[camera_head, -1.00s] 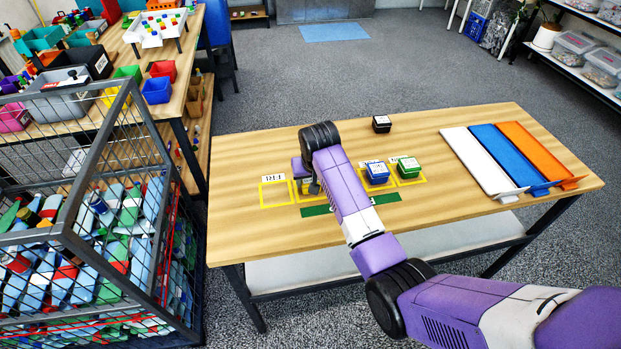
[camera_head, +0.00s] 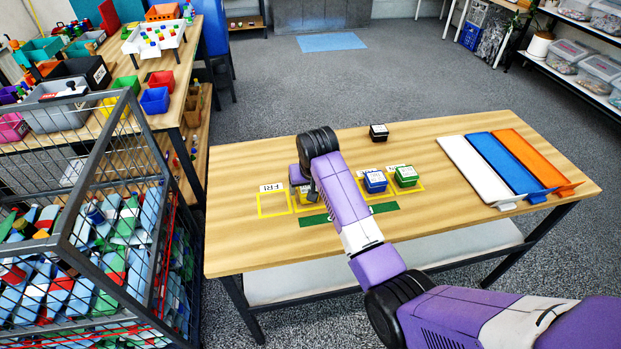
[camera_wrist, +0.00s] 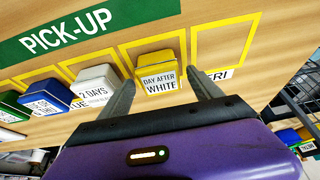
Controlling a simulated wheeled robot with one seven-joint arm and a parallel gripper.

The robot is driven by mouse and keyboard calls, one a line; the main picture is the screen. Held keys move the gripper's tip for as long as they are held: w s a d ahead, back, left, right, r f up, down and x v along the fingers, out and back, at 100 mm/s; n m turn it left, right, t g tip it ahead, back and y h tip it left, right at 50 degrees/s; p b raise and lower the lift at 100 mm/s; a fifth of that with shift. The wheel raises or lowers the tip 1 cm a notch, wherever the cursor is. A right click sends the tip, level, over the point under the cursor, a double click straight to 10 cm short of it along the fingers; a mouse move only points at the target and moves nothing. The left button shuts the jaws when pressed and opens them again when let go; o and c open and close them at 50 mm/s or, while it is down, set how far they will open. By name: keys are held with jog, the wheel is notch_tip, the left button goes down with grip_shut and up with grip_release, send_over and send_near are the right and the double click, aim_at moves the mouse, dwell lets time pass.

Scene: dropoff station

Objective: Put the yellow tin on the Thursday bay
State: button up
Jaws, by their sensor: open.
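The yellow tin (camera_wrist: 157,66) shows in the wrist view, labelled "DAY AFTER WHITE". It sits upright in a yellow-outlined bay (camera_wrist: 181,38) beside the bare FRI bay (camera_wrist: 224,45). That bay's own label is hidden. My gripper (camera_wrist: 161,80) is open, with one finger on each side of the tin's front and no clear grip on it. In the head view my gripper (camera_head: 309,188) is low over the bay row and largely hides the tin. A white tin (camera_wrist: 97,80), a blue tin (camera_wrist: 46,94) and a green tin (camera_wrist: 10,107) stand along the row.
A black tin (camera_head: 379,132) stands behind the row on the table (camera_head: 250,165). White, blue and orange trays (camera_head: 508,165) lie at the right. A green PICK-UP strip (camera_wrist: 75,28) borders the bays. A wire cage (camera_head: 90,230) stands left of the table.

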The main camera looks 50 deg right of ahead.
jog(key=v, duration=1)
jog(key=shift+r, duration=0.2)
